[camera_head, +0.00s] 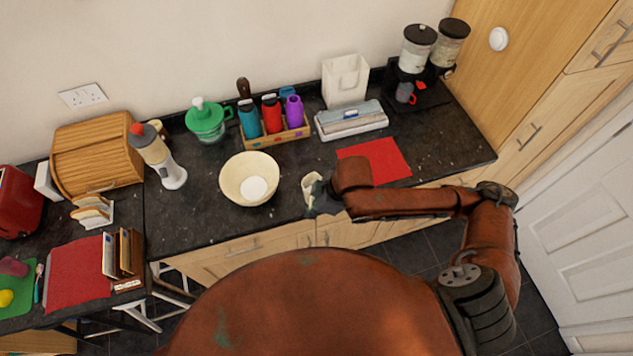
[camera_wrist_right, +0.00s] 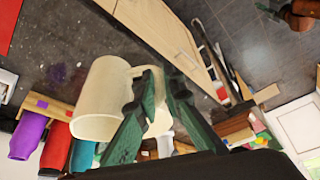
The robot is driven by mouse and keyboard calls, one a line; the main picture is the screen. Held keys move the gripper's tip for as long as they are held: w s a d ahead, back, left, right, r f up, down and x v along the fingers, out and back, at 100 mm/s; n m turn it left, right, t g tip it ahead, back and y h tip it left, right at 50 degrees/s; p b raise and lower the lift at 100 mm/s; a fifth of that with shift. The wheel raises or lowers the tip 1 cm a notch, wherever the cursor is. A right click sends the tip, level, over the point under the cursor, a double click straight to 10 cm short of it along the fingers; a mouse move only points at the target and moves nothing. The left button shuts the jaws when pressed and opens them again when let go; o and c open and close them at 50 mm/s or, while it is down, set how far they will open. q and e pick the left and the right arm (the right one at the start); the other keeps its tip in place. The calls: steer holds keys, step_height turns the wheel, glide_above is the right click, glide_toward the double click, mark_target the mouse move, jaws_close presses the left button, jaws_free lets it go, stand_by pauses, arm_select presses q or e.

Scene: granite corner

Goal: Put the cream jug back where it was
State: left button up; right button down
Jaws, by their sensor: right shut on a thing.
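The cream jug (camera_head: 311,187) is at the front edge of the dark granite counter, right of the cream bowl. It fills the left middle of the right wrist view (camera_wrist_right: 95,100), with its handle towards my fingers. My right gripper (camera_head: 325,192) is shut on the jug's handle; its green fingers (camera_wrist_right: 160,78) cover part of the handle. Whether the jug touches the counter or hangs just above it I cannot tell. My left gripper is not in view.
A cream bowl (camera_head: 232,188) stands left of the jug. A red mat (camera_head: 392,163) lies to the right, partly behind my forearm. Behind are a wooden bottle rack (camera_head: 275,140) and a grey-blue box (camera_head: 350,120).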

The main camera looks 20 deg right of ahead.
steer(key=w+d+f, duration=0.1)
steer(key=w, duration=0.1)
steer(key=w+d+f, duration=0.1)
steer(key=w, duration=0.2)
steer(key=w+d+f, duration=0.1)
steer(key=w+f, duration=0.1)
steer(key=w, duration=0.1)
steer(key=shift+w+d+p, duration=0.1)
steer(key=shift+w+p, duration=0.15)
steer(key=shift+p, duration=0.05)
steer(key=w+f, duration=0.1)
steer(key=f, duration=0.1)
steer(key=w+d+f, duration=0.1)
steer(key=w+f, duration=0.2)
steer(key=shift+d+f+p, duration=0.25)
steer(key=shift+f+p, duration=0.05)
steer(key=shift+f, duration=0.05)
step_height(320, 180, down, 3)
steer(key=shift+w+r+p, duration=0.1)
steer(key=shift+p, duration=0.4)
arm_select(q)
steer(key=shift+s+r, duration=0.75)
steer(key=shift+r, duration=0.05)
arm_select(e)
steer(key=shift+f, duration=0.2)
steer(key=c, duration=2.5)
jaws_free()
steer(key=shift+f, duration=0.15)
steer(key=o, duration=0.5)
steer(key=shift+c, duration=0.2)
